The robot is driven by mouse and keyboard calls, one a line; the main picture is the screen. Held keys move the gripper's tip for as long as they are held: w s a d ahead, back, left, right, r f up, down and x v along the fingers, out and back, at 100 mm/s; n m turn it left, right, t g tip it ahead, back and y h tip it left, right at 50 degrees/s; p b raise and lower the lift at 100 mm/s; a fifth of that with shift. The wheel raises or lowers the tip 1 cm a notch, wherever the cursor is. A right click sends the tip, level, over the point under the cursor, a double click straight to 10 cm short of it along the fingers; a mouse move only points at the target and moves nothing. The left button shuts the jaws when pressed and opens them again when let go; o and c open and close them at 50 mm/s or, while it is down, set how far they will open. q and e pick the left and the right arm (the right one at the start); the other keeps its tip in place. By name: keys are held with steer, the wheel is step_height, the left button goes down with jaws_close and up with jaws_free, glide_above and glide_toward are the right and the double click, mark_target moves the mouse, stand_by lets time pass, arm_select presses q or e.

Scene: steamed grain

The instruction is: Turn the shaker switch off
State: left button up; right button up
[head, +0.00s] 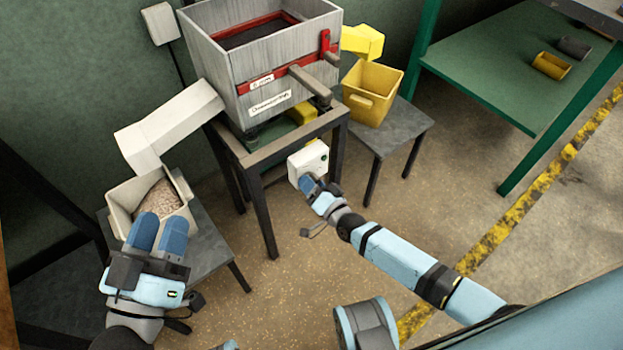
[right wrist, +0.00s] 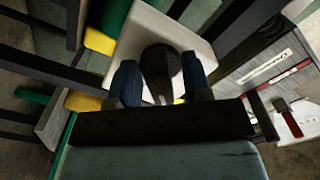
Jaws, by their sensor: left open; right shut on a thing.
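The shaker (head: 262,60) is a grey wooden box with red frames and printed labels, standing on a dark table. Its switch (head: 308,158) is a white box at the table's front right leg. In the right wrist view, the white switch box (right wrist: 190,42) carries a dark round knob (right wrist: 160,70). My right gripper (head: 309,184) is at the switch. In the right wrist view, its two blue fingers (right wrist: 160,84) stand on either side of the knob, shut on it. My left gripper (head: 160,228) is open, over the front of a white bin (head: 122,192) of grain.
A white chute (head: 168,122) slopes from the shaker to the white bin, which stands on a low table. A yellow bin (head: 372,92) stands on another low table (head: 412,124) at right, under a yellow spout (head: 362,42). A green shelf (head: 500,80) is at far right. The floor between is clear.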

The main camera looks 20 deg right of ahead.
steer(key=n+p, duration=0.3)
steer(key=n, duration=0.3)
steer(key=shift+r, duration=0.1)
arm_select(q)
steer(key=a+f+g+y+p, duration=0.1)
steer(key=a+f+g+y, duration=0.2)
steer(key=f, duration=0.6)
steer(key=shift+s+a+f+g+y+p, duration=0.3)
steer(key=shift+s+g+y, duration=0.1)
steer(key=shift+g, duration=0.4)
arm_select(e)
steer(key=shift+n, duration=1.9)
steer(key=o, duration=0.9)
